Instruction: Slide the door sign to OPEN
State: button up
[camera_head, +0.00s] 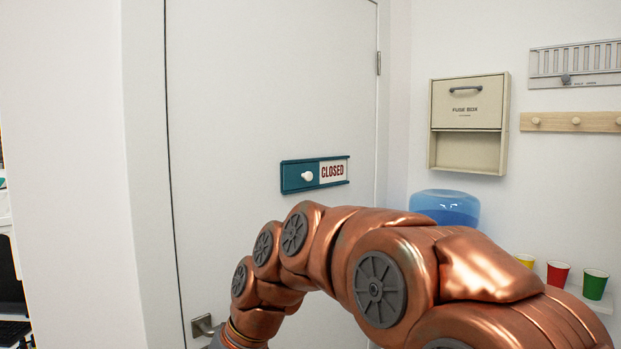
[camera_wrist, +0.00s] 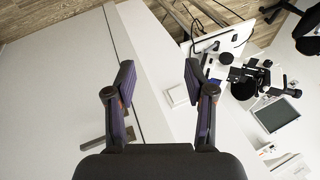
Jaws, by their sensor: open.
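The door sign (camera_head: 298,186) is on the white door (camera_head: 250,100) in the head view. It has a teal sliding cover with a white knob (camera_head: 307,176) on the left, and a white panel reading CLOSED (camera_head: 333,171) in red on the right. My gripper (camera_wrist: 158,83) is open and empty in the wrist view, its two dark fingers apart. The sign does not show in the wrist view. In the head view my copper arm reaches below the sign, and my gripper is out of the frame.
A metal door handle (camera_head: 203,326) is low on the door. A fuse box (camera_head: 468,124), a peg rail (camera_head: 575,122) and a blue water jug (camera_head: 445,206) are to the right, with several cups near the red cup (camera_head: 557,273). A desk (camera_wrist: 270,100) shows in the wrist view.

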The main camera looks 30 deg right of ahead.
jog(key=w+d+r+t+y, duration=0.1)
jog(key=w+d+r+t, duration=0.1)
jog(key=w+d+r, duration=0.5)
jog(key=w+d+r+t+y, duration=0.1)
jog(key=w+r+t, duration=0.25)
jog(key=w, duration=0.65)
jog(key=w+d+r+t+y, duration=0.1)
jog(key=w+d+r+t, duration=0.1)
jog(key=w+d+r, duration=0.55)
jog(key=n+t+h+p, duration=0.2)
jog(key=t+h+p, duration=0.15)
jog(key=t, duration=0.45)
send_near(310, 176)
jog(key=shift+x, duration=4.8)
grip_shut()
